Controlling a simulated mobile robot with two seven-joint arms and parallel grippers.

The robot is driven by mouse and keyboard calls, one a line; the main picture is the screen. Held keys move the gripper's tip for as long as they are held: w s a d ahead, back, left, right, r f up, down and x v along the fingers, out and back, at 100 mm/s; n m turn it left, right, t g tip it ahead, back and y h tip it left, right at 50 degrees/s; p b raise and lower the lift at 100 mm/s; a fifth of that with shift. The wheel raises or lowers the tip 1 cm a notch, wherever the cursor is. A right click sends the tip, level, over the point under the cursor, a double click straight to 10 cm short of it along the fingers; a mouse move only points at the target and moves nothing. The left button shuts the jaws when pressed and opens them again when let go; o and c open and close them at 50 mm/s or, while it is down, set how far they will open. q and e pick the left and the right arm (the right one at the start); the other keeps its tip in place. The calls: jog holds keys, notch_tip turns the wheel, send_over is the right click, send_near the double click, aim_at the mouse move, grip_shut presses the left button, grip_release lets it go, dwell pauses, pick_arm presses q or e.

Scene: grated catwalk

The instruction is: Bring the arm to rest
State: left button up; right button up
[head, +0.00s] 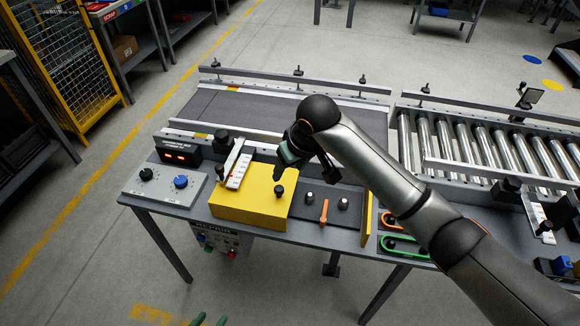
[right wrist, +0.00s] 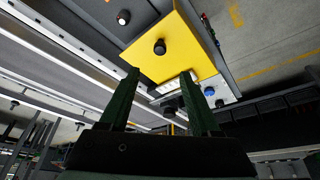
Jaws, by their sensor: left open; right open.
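My right arm reaches in from the right in the head view. Its gripper (head: 290,152) hangs above the worktable, just behind the yellow block (head: 245,210) and near its black knob (head: 279,191). In the right wrist view the two dark green fingers (right wrist: 160,74) are apart with nothing held between them. The yellow block (right wrist: 178,52) and its knob (right wrist: 159,46) show beyond the fingertips. My left gripper (head: 210,320) shows only as two green fingertips at the bottom edge of the head view, apart and in front of the table; the rest is out of frame.
The table carries a grey control box (head: 163,186) with a blue knob, a red-lit display (head: 180,156), and a dark panel with an orange lever (head: 324,212). A belt conveyor (head: 240,112) lies behind, a roller conveyor (head: 470,140) to the right. The floor left of the table is free.

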jog(key=s+f+m+t+y, duration=0.1)
jog(key=s+f+y, duration=0.1)
jog(key=s+f, duration=0.35)
jog(key=s+f+m+t+y, duration=0.1)
jog(key=s+f, duration=0.2)
jog(key=f, duration=0.6)
jog(key=s+d+f+m+t+h, duration=0.1)
jog(key=s+d+f, duration=0.3)
jog(key=s+d, duration=0.3)
jog(key=s+d+f+t+h, duration=0.1)
jog(key=s+d+f+t, duration=0.1)
jog(key=s+d+f, duration=0.2)
jog(key=s+d, duration=0.3)
jog(key=s, duration=0.3)
jog(key=shift+m+t+h, duration=0.3)
jog(key=shift+m+h, duration=0.1)
dwell(0.4)
